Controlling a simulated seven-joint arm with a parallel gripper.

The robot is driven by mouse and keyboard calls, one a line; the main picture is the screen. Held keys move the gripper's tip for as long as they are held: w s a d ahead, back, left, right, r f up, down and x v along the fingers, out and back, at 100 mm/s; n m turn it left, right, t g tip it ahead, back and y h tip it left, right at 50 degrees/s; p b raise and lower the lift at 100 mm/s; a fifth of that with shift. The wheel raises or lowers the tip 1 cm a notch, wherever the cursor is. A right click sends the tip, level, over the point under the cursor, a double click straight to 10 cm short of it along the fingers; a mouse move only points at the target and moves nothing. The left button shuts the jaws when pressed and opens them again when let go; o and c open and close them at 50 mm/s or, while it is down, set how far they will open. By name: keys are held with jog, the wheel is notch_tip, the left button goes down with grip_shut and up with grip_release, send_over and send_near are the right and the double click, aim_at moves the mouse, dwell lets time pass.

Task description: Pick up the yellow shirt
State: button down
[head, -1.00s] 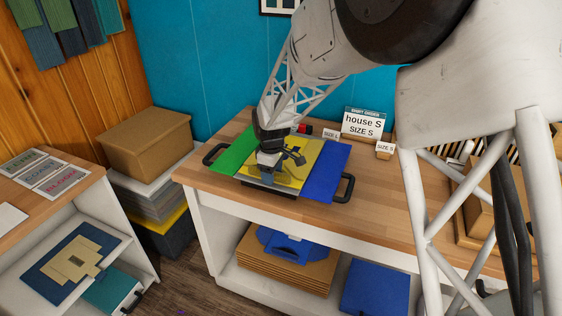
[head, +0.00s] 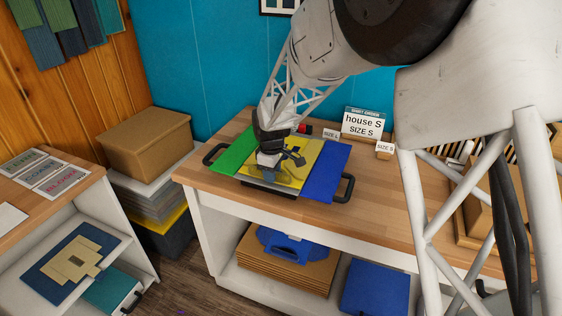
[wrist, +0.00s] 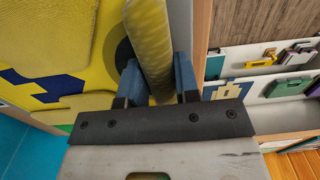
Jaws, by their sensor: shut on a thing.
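The yellow shirt (head: 308,158) lies on a black-handled tray on the wooden counter, between a green piece (head: 234,150) and a blue piece (head: 326,172). My gripper (head: 270,166) is down at its near left part and covers some of it in the head view. In the wrist view, the blue fingertips of my gripper (wrist: 158,80) are shut on a rounded yellow fold (wrist: 148,40) of the shirt. Flat yellow cloth with a dark blue pattern spreads to the left in that view. The fold's lower end is partly hidden by the fingers.
Small size signs (head: 362,123) stand at the counter's back. A black handle (head: 345,188) sticks out at the tray's right. The wooden counter (head: 390,205) is clear right of the tray.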

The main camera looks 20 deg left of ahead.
jog(key=shift+r, duration=0.1)
jog(key=shift+r, duration=0.7)
notch_tip(320, 180, up, 2)
jog(key=shift+r, duration=0.15)
jog(key=s+d+r, duration=0.1)
jog(key=s+d, duration=0.8)
jog(key=s, duration=0.3)
jog(key=shift+s+d+r, duration=0.2)
jog(key=shift+s+d, duration=0.1)
jog(key=shift+d, duration=0.1)
jog(key=shift+w, duration=0.1)
